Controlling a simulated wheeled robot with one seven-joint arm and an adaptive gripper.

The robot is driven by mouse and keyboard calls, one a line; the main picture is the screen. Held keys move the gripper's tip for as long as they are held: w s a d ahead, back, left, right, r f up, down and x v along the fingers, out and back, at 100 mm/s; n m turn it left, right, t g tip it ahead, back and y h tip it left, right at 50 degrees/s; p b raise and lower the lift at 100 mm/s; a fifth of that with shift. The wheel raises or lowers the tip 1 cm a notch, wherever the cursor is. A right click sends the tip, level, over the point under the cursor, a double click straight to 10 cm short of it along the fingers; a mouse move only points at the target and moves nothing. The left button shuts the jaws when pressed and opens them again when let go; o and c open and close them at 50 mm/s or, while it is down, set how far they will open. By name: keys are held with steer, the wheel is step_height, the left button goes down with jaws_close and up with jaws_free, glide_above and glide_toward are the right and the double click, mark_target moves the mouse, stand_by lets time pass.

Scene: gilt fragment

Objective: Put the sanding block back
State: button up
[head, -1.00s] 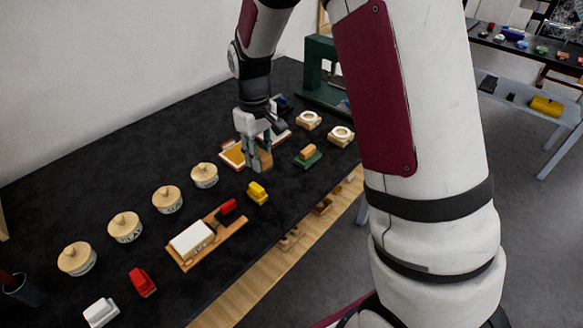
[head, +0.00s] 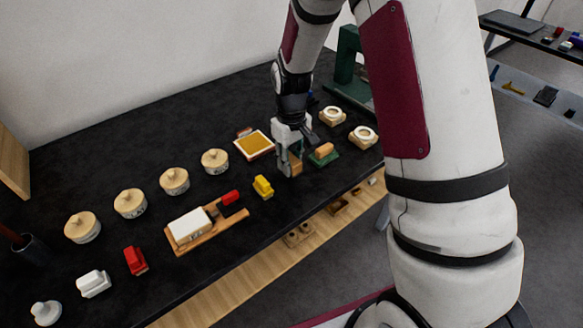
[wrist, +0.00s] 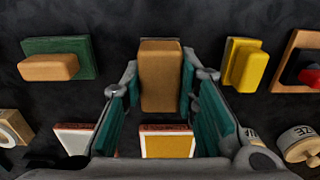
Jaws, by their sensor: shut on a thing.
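My gripper (head: 289,170) is shut on a tan-brown block, which I take to be the sanding block (wrist: 160,75). In the wrist view the block stands out between the two teal-padded fingers. In the head view the fingers partly hide the block (head: 296,164), low over the black table. I cannot tell whether it touches the table. A green base with a tan block on it (head: 323,155) is just right of my gripper; it shows at the upper left of the wrist view (wrist: 50,66). A framed gold-yellow pad (head: 254,144) lies to the left.
A yellow block (head: 263,187) and a wooden board with a white block (head: 190,228) lie to the left. Several lidded round pots (head: 175,181) line the table behind. Two pale ring-topped pieces (head: 363,135) stand to the right. Dark table (head: 110,270) is bare between items.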

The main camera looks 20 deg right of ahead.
mark_target(291, 159)
steer(key=shift+f, duration=1.5)
steer(key=shift+f, duration=0.2)
steer(key=o, duration=1.1)
steer(key=shift+o, duration=0.2)
steer(key=shift+r, duration=0.1)
step_height(291, 159, up, 12)
steer(key=s+r+m+t, duration=0.2)
steer(key=s+r, duration=1)
steer(key=r, duration=0.2)
steer(key=s+r+m+t, duration=0.1)
steer(key=s+r+t, duration=0.1)
steer(key=s, duration=1.1)
steer(key=shift+s+d+r+m+t, duration=0.2)
steer(key=shift+r+m+t, duration=0.1)
steer(key=shift+r+t, duration=0.1)
